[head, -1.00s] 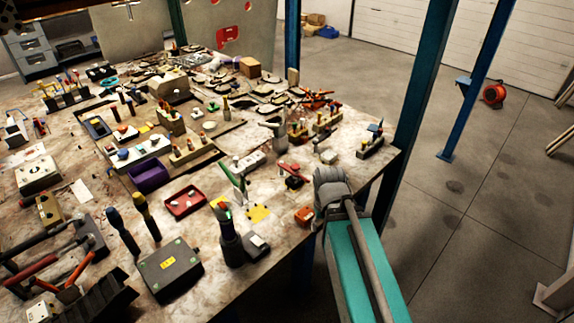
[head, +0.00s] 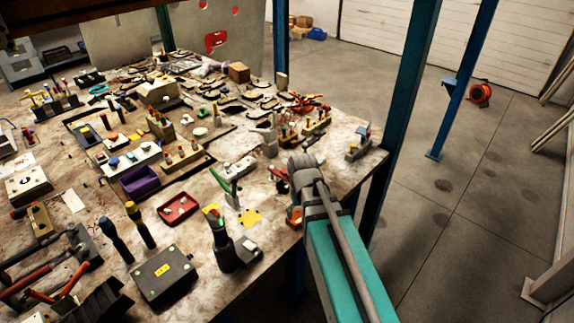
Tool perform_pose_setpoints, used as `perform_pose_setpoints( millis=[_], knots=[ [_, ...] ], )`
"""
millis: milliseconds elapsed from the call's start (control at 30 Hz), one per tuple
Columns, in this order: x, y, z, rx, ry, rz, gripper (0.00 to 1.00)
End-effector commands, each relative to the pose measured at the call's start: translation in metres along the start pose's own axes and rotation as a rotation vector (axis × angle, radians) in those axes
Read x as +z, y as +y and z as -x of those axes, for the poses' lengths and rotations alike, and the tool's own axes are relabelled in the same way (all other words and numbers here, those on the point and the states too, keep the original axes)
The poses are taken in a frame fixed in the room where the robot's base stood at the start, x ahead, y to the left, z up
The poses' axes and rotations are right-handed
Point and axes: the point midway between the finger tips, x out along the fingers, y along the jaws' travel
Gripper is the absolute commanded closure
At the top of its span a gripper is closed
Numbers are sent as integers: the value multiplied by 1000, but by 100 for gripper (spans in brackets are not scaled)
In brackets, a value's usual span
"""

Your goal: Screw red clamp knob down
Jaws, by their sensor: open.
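My arm reaches in from the lower right, over the table's right edge, and its grey wrist joint hides whatever is beyond it. My gripper cannot be made out in the head view. A small red part (head: 279,172) shows just left of the wrist, partly covered by it; it may belong to the clamp. An orange-red block (head: 294,215) sits below the wrist near the table edge. I cannot tell for certain which piece is the red clamp knob, or how far down it is screwed.
The table (head: 278,228) is crowded. Left of my arm are a green-handled tool (head: 226,187), a yellow pad (head: 249,218), a red tray (head: 179,209) and a dark upright tool (head: 221,248). A blue post (head: 397,130) stands close at the right; open floor lies beyond.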

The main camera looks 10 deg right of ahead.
Motion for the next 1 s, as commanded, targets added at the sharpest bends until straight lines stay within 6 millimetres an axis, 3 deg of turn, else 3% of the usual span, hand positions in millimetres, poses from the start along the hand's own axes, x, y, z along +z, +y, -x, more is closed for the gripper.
perform_pose_setpoints(
  millis=[33,300,500,700,1000],
  knots=[
    [-25,3,16,0,0,30,19],
    [-132,15,68,0,0,260,19],
    [-200,23,98,-1,0,419,19],
    [-236,27,113,-1,1,510,19],
    [-241,28,113,-1,1,533,19]
  ],
)
